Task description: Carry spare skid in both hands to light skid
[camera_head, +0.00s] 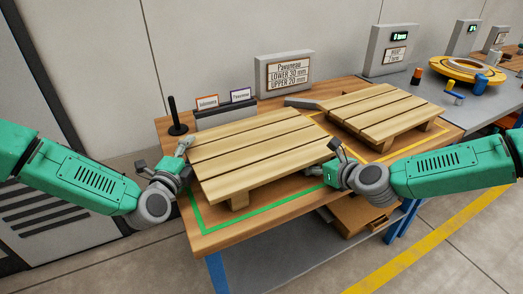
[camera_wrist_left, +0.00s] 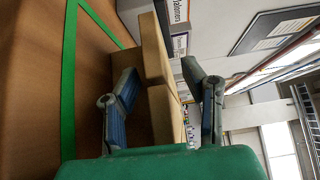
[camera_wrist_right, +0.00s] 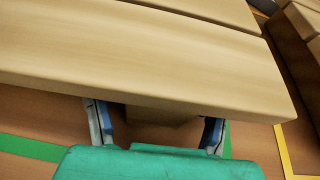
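A slatted wooden skid (camera_head: 255,152) lies on the table inside a green outline. A second slatted skid (camera_head: 385,112) lies to its right inside a yellow outline. No label tells me which one is the spare or light skid. My left gripper (camera_head: 165,158) is at the left end of the green-outline skid. In the left wrist view its open fingers stand either side of the skid's edge (camera_wrist_left: 157,50), with a gap visible on the right. My right gripper (camera_head: 327,160) is at that skid's right end. In the right wrist view its fingers are open, beside a block under the deck (camera_wrist_right: 160,116).
A black post (camera_head: 176,115) and small label cards (camera_head: 223,100) stand behind the left skid. A sign (camera_head: 288,73) stands at the back. A grey bench with a yellow ring (camera_head: 465,69) is at the right.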

